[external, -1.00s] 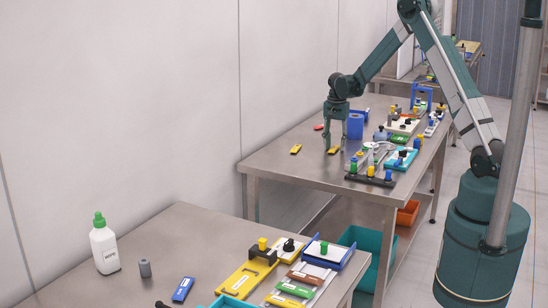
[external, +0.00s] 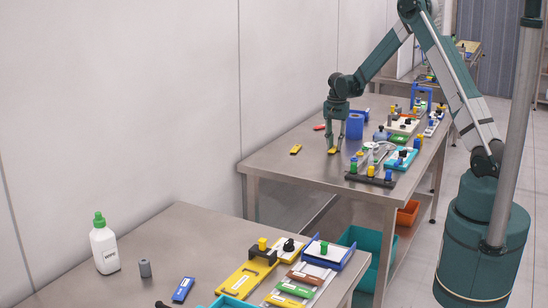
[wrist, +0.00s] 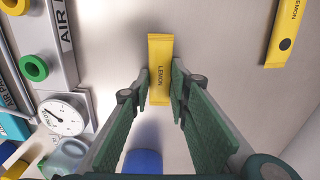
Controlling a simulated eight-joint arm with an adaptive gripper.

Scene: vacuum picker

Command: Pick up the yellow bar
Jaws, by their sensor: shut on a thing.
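A yellow bar (wrist: 159,48) marked LEMON lies between the fingers of my gripper (wrist: 160,88) in the wrist view. The fingers are shut on its sides near one end, and its far end sticks out past them. In the external view my gripper (external: 335,149) points down over the far table, with the yellow bar (external: 332,151) small at its fingertips. The bar is at table level, or so close that I cannot tell a gap. A second yellow LEMON bar (wrist: 286,32) lies apart to the right in the wrist view, and left in the external view (external: 296,149).
A blue cylinder (external: 355,125) stands close beside my gripper. A panel with a round gauge (wrist: 64,116) and coloured rings is left in the wrist view. A red piece (external: 319,127) lies behind. The table's (external: 270,167) left front part is clear.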

